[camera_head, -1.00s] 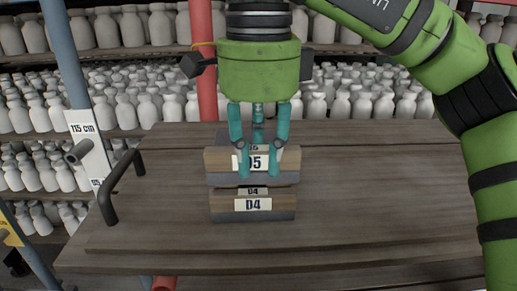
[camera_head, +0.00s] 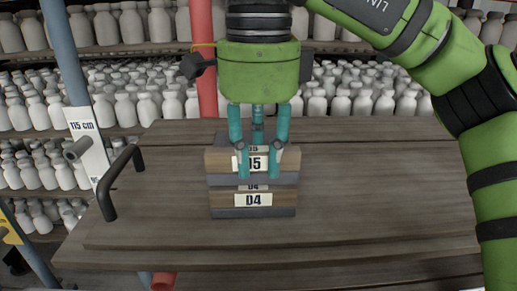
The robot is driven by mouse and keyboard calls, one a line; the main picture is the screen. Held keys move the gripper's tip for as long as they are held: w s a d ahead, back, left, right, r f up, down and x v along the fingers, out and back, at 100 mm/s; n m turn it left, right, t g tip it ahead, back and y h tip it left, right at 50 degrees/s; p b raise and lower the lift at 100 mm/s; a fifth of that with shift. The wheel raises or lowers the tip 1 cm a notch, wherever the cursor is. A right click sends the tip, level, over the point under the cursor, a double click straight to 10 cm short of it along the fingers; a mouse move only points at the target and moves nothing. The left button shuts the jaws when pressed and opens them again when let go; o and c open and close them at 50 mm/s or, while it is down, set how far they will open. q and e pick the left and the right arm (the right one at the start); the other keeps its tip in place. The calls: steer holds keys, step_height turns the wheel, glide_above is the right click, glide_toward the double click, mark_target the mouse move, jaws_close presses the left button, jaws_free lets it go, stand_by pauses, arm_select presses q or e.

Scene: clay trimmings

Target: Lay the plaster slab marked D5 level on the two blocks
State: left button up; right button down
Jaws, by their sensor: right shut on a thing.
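The slab marked D5 (camera_head: 222,160) is brown on its upper front with a dark grey lower band. My right gripper (camera_head: 258,172) points straight down over it, with its teal fingers shut on it around the white D5 label. The D5 slab looks level. Directly below it is a similar brown and grey piece marked D4 (camera_head: 225,202), resting on the wooden table. I cannot tell whether D5 touches D4 or hangs just above it. No two separate support blocks can be made out. My left gripper is out of view.
The wooden table top (camera_head: 390,200) is bare to the right and in front of the stack. A dark handle (camera_head: 108,192) stands at its left edge. A blue post with a 115 cm tag (camera_head: 86,127) and a red post (camera_head: 203,90) stand beyond, before shelves of white bottles.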

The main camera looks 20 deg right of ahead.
stand_by(0.3)
steer(key=c, duration=0.9)
jaws_free()
steer(key=shift+c, duration=0.2)
step_height(320, 180, up, 12)
steer(key=shift+s, duration=0.15)
